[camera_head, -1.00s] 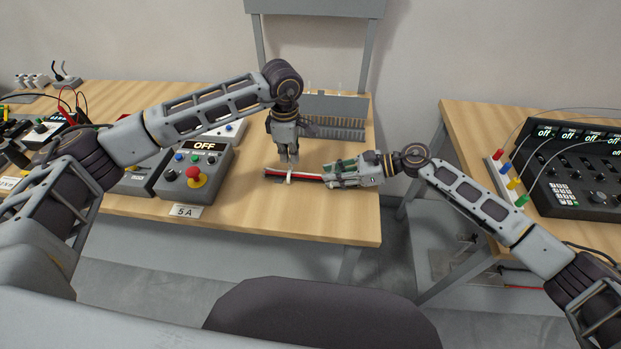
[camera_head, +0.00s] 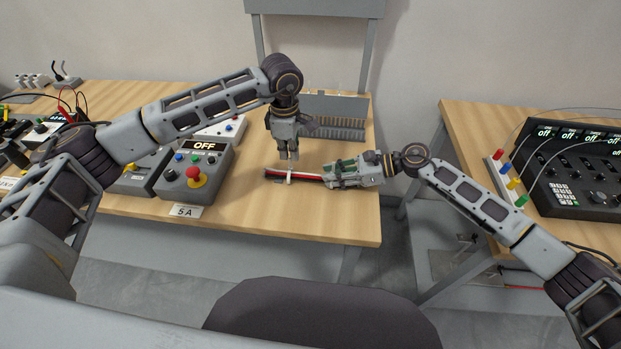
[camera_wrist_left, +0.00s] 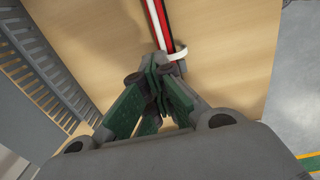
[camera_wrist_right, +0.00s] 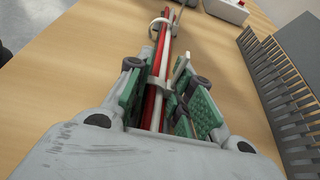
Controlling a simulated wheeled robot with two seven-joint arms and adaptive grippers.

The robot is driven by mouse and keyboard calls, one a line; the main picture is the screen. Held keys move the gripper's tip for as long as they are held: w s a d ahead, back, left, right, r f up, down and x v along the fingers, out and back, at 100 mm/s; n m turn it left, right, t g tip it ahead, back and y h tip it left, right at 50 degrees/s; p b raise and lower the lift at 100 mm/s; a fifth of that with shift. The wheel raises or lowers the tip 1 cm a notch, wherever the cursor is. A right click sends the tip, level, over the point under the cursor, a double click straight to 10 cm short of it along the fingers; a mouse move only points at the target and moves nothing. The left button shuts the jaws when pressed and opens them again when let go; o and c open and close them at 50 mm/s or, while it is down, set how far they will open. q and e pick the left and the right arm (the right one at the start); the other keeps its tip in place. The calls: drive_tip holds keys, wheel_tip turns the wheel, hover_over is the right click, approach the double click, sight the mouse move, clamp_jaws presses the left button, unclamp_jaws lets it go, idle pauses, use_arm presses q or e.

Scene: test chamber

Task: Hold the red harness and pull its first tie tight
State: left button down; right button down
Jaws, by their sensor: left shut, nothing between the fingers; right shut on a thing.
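The red harness (camera_head: 279,175), a bundle of red, white and dark wires, lies along the bench near its front. A white tie (camera_head: 290,178) loops around it. My right gripper (camera_head: 328,173) is shut on the harness at its right part. In the right wrist view the harness (camera_wrist_right: 166,45) runs between the green-padded fingers, and a tie (camera_wrist_right: 158,24) shows beyond them. My left gripper (camera_head: 289,157) points down just behind the tie, shut and empty. In the left wrist view its closed fingers (camera_wrist_left: 160,75) sit close to the tie (camera_wrist_left: 176,53); whether they touch cannot be told.
A grey control box (camera_head: 196,168) with a red knob and an OFF display stands left of the harness. A grey comb-like rack (camera_head: 335,115) stands behind. The wooden bench (camera_head: 300,220) is bare in front. A second table (camera_head: 462,125) with a dark console stands at right.

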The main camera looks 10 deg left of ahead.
use_arm(q)
drive_tip(key=shift+r, duration=0.3)
idle(0.4)
drive_tip(key=c, duration=2.2)
unclamp_jaws()
drive_tip(key=o, duration=0.5)
drive_tip(key=shift+r, duration=0.15)
drive_tip(key=shift+s+r, duration=0.15)
drive_tip(key=shift+r, duration=2.7)
drive_tip(key=shift+f, duration=0.15)
drive_tip(key=shift+c, duration=0.3)
drive_tip(key=shift+f, duration=0.45)
drive_tip(key=shift+f, duration=0.1)
